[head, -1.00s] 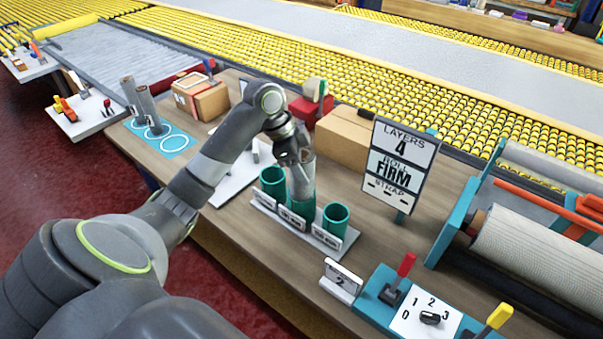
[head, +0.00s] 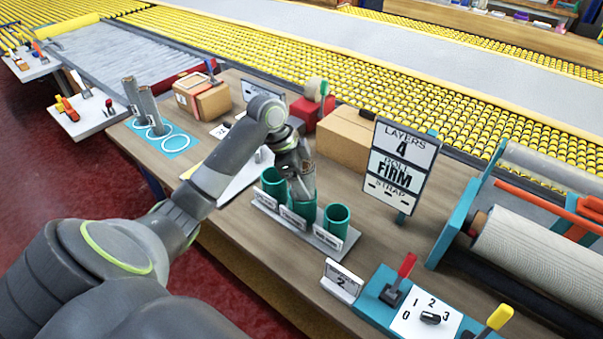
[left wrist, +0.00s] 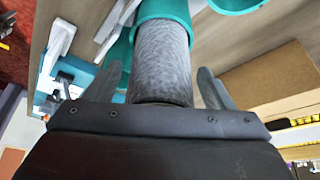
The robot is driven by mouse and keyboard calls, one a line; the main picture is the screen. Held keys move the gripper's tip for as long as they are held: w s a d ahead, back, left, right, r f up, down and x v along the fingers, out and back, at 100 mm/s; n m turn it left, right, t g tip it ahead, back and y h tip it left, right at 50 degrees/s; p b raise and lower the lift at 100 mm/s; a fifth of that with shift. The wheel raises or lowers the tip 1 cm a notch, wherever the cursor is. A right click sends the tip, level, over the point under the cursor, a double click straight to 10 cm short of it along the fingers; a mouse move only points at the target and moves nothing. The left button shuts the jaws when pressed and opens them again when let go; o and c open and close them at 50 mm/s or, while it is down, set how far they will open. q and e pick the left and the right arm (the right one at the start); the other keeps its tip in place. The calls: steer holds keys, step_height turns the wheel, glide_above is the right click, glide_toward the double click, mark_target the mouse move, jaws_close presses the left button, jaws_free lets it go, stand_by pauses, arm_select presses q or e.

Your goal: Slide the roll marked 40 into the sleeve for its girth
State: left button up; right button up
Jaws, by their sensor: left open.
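A grey, woven-looking roll (left wrist: 160,62) stands with its far end inside the middle teal sleeve (left wrist: 166,10) in the left wrist view. Any number on the roll is not readable. My left gripper (head: 301,192) is open over the sleeve rack, with its fingers (left wrist: 172,88) spread on both sides of the roll. The rack (head: 325,252) holds three teal sleeves in a row: a left one (head: 273,182), the middle one (head: 304,214), mostly behind my gripper, and a right one (head: 337,217), which looks empty. Their small labels are too blurred to read.
Two grey rolls (head: 149,106) stand on a blue mat (head: 160,143) with an empty white ring. A lever panel (head: 385,285) is at the front right.

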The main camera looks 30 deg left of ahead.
arm_select(q)
steer(key=b+v, duration=0.1)
steer(key=v, duration=1.1)
steer(key=shift+s, duration=0.1)
